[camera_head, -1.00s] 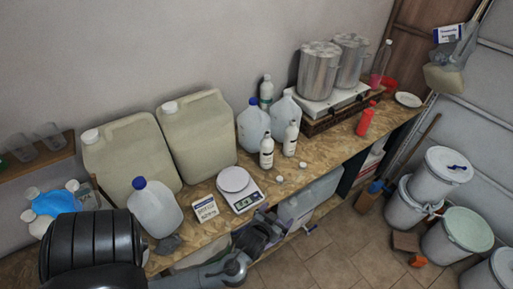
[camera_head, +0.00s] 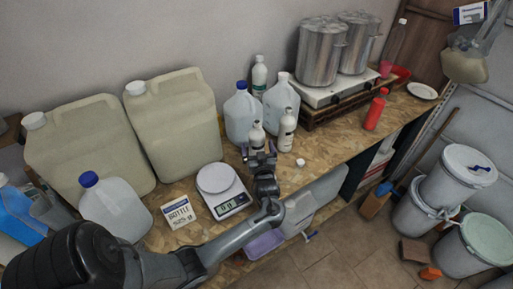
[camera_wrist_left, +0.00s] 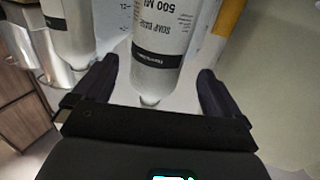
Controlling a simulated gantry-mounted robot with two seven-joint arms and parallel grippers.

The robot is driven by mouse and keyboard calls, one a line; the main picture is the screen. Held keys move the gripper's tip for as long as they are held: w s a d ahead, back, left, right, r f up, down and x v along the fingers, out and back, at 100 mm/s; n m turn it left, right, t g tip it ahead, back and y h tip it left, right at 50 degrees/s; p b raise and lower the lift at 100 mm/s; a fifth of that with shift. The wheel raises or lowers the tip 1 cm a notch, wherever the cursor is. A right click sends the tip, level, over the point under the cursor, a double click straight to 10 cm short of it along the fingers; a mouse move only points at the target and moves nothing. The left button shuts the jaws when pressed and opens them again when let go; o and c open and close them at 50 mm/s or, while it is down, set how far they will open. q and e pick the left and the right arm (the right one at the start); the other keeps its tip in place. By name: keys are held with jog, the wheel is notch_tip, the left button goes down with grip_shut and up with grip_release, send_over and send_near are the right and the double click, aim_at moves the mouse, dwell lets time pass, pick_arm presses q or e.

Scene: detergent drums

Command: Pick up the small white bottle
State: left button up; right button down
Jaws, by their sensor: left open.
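Two small white bottles with dark label bands stand side by side on the wooden worktop. The left small white bottle (camera_head: 257,135) is partly hidden behind my left gripper (camera_head: 259,152); the right small white bottle (camera_head: 287,130) stands clear just beside it. My left gripper is open. In the left wrist view, a white bottle (camera_wrist_left: 160,42) marked "SOAP BASE" lies between the two spread fingers, with a visible gap on each side. The other white bottle (camera_wrist_left: 68,25) is at the upper left there. My right gripper is not in view.
Clear jugs (camera_head: 243,113) and a taller white bottle (camera_head: 260,74) stand close behind. A small white cap (camera_head: 300,162) lies near the front edge. A red bottle (camera_head: 375,109) is farther right.

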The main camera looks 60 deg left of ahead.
pick_arm(q)
jog(key=shift+r+x, duration=0.2)
jog(key=shift+x, duration=2.6)
jog(key=shift+w+a+f, duration=0.1)
jog(key=shift+w+a, duration=0.2)
jog(key=shift+w, duration=0.1)
jog(key=shift+c, duration=0.5)
jog(key=c, duration=1.2)
jog(key=shift+p, duration=0.3)
jog(key=shift+c, duration=0.9)
jog(key=shift+r, duration=0.2)
